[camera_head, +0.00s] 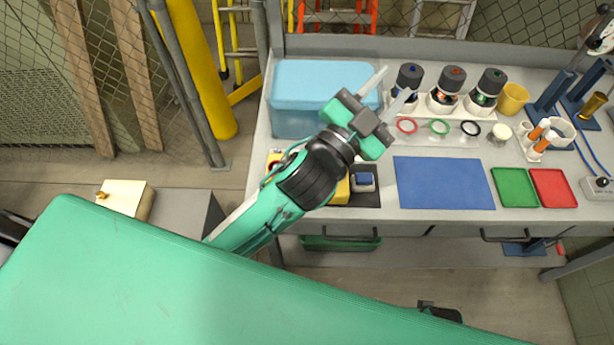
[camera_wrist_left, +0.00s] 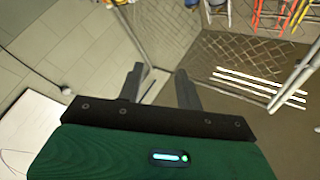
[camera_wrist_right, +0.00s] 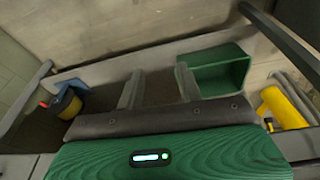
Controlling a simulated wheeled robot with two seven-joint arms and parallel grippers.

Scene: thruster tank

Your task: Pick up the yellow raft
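A yellow body (camera_head: 342,190) sits on the bench's front left, mostly hidden under my left forearm; it may be the raft, but I cannot tell its full shape. A small dark block with a blue-grey top (camera_head: 363,182) is beside it. My left gripper (camera_head: 387,92) is open and empty above the bench, at the right end of the blue lidded tank (camera_head: 305,100). The left wrist view shows its two fingers apart (camera_wrist_left: 160,75). My right gripper (camera_wrist_right: 157,75) is open and empty in the right wrist view, near a green bin (camera_wrist_right: 222,72).
Three dark-topped thrusters (camera_head: 445,90), coloured rings (camera_head: 438,127) and a yellow cup (camera_head: 512,98) stand at the back. Blue (camera_head: 443,183), green (camera_head: 515,187) and red (camera_head: 553,188) mats lie in front. A cream box (camera_head: 125,198) is at left.

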